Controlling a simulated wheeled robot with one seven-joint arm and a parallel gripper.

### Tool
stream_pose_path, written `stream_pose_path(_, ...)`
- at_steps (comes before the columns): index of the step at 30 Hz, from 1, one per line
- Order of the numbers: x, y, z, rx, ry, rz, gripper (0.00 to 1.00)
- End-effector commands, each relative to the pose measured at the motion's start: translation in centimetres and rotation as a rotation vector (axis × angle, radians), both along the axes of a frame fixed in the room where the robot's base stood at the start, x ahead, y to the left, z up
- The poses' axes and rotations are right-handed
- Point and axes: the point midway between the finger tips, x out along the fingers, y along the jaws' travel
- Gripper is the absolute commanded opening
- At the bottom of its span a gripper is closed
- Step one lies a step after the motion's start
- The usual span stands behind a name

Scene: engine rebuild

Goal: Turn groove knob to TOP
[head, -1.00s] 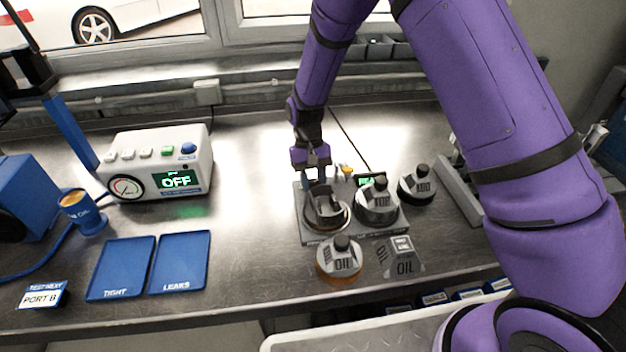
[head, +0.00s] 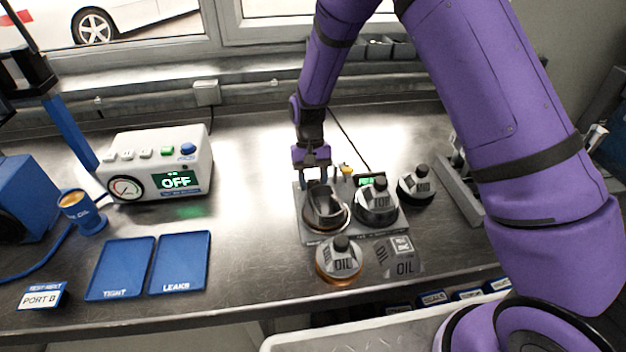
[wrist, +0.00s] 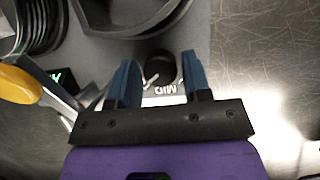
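The groove knob appears to be the small black knob (wrist: 160,66) in the wrist view, with a white MID label (wrist: 165,89) beside it, partly cut off by my gripper. My gripper (wrist: 159,72) is open, one blue fingertip on each side of the knob with a gap to it. In the head view my gripper (head: 318,180) points down at the back left of the grey fixture (head: 312,239). The knob itself is hidden there behind the gripper and the left part. No TOP mark on the knob's dial is readable.
The fixture bears a hollow dark part (head: 326,210) at left and a piston (head: 376,204) at right. A yellow-tipped lever (wrist: 20,84) and a small green display (wrist: 62,77) are close to my gripper. More pistons stand in front and right. The tester (head: 160,150) reads OFF.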

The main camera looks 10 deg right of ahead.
Motion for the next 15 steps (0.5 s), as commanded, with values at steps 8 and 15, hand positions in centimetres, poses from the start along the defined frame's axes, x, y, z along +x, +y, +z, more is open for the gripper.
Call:
stream_pose_path(8, 0.5, 0.0, 1.1, 0.001, -0.001, 0.001, 0.44)
stream_pose_path(15, 2.2, 0.1, 5.1, 0.001, -0.004, 0.000, 0.44)
